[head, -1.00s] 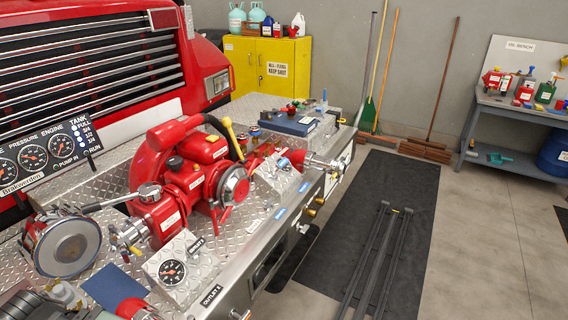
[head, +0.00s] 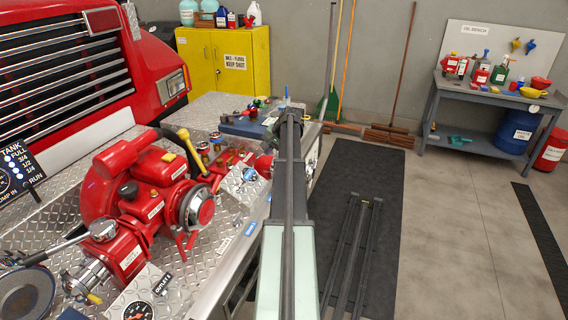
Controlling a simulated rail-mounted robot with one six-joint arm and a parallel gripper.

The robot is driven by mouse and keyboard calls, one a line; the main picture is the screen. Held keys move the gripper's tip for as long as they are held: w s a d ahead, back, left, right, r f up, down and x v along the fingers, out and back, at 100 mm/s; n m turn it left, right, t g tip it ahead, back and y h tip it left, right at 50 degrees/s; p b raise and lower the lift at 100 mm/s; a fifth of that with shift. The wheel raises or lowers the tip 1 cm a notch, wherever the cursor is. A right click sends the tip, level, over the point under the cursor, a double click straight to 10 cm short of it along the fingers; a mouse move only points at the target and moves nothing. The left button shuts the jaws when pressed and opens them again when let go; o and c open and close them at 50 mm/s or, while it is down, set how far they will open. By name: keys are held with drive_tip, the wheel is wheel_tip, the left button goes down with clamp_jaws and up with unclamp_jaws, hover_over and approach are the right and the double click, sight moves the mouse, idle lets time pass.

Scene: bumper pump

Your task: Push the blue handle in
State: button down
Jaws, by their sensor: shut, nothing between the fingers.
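A small upright blue piece (head: 287,92), perhaps the blue handle, stands at the far end of the bumper's diamond-plate deck (head: 228,105). It is too small to tell how far it sticks out. My arm reaches away from me along the bumper's right side. My gripper (head: 289,116) is at the arm's far end, just below the blue piece in the picture. It is shut, with nothing seen in it. The fingertips are hard to make out, and I cannot tell whether they touch anything. The arm hides the front fittings at the bumper's far end.
A red pump (head: 150,190) with a yellow-tipped lever (head: 190,148) fills the deck on the left. A blue box (head: 245,125) lies near my gripper. A yellow cabinet (head: 225,65) stands behind. The dark floor mat (head: 375,190) on the right holds long rails.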

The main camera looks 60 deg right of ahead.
drive_tip(key=b, duration=1.2)
approach(249, 174)
drive_tip(key=x, duration=0.7)
drive_tip(key=shift+s+d+f, duration=0.1)
drive_tip(key=shift+s+d, duration=0.05)
drive_tip(key=shift+d, duration=0.05)
drive_tip(key=shift+w+f, duration=0.25)
drive_tip(key=shift+a+r, duration=0.1)
